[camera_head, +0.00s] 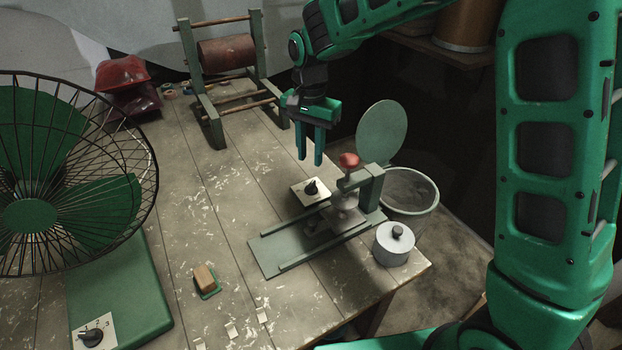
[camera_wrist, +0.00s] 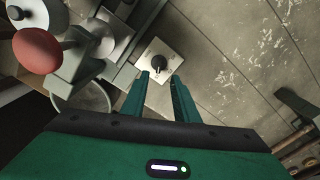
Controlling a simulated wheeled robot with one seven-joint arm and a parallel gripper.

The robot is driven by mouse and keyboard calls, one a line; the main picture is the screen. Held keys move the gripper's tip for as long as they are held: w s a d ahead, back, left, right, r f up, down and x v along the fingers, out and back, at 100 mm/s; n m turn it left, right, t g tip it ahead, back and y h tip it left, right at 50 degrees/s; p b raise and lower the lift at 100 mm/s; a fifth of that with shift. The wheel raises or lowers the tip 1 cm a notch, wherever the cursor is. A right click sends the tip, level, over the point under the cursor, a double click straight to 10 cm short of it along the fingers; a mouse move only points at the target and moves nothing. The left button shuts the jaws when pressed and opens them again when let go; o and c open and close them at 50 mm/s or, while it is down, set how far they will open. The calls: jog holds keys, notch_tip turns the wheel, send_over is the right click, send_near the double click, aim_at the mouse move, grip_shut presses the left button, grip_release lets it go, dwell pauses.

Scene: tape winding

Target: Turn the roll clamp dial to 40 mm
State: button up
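The roll clamp is a grey-green metal frame (camera_head: 285,253) on the wooden table, with a red knob (camera_head: 349,160) on its upright. The red knob also shows at upper left in the wrist view (camera_wrist: 37,52). A dial with a black pointer knob (camera_head: 312,187) on a pale square plate lies beside the clamp. In the wrist view the dial (camera_wrist: 158,63) is just beyond my fingertips. My gripper (camera_head: 311,160) points down above and behind the dial, apart from it. Its two fingers stand apart with nothing between them. The dial's markings are too small to read.
A caged fan (camera_head: 75,170) with its own dial (camera_head: 92,337) stands at left. A lidded metal pot (camera_head: 394,244) is at the table's right corner, near an open bin (camera_head: 410,190). A sponge (camera_head: 205,280) lies in front. A roller stand (camera_head: 226,55) is behind.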

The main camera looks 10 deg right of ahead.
aim_at(311, 183)
notch_tip(311, 183, down, 9)
jog(key=shift+f, duration=0.1)
dwell(0.3)
grip_shut()
